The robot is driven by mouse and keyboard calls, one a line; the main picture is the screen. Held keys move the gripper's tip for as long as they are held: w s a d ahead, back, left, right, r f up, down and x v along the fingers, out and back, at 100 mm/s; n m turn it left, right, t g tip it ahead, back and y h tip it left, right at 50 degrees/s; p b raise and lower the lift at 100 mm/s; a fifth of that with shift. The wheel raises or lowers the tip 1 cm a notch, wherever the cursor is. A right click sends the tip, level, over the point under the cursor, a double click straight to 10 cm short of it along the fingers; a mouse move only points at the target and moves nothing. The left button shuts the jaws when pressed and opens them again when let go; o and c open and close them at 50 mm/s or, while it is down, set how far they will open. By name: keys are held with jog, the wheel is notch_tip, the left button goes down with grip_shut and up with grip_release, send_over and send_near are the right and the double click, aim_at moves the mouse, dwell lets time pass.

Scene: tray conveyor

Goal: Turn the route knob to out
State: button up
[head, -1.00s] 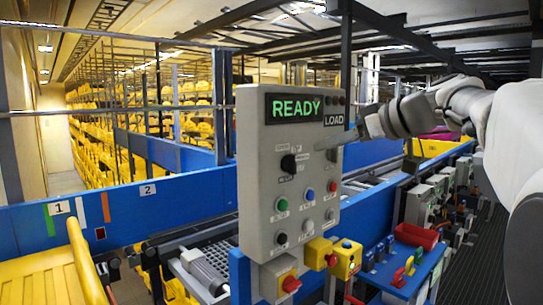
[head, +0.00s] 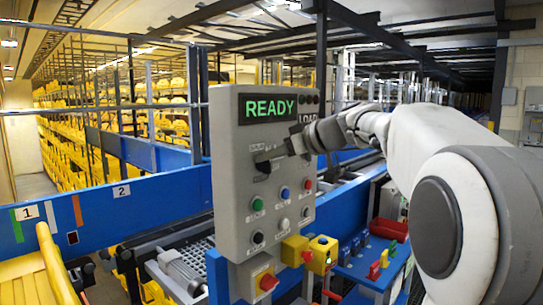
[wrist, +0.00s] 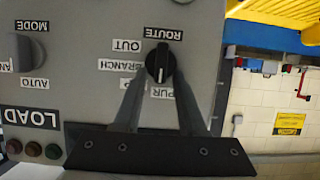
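The route knob (wrist: 160,62) is black with a pale pointer line, on the grey control panel (head: 232,215). The wrist view is upside down. There the line lies on the knob's lower half, towards the SPUR label (wrist: 162,92), not the OUT label (wrist: 127,46). My gripper (wrist: 159,80) has its two fingers apart, with their tips at either side of the knob's near end. I cannot tell if they touch it. In the head view the knob (head: 263,167) shows at the end of my gripper (head: 268,161).
The display (head: 267,108) reads READY. Below the knob are several push buttons, including a green one (head: 257,204) and a blue one (head: 285,192). A red stop button (head: 268,282) sits on a yellow box lower down. The mode knob's label (wrist: 31,26) is beside the route knob.

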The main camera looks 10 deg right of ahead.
grip_shut()
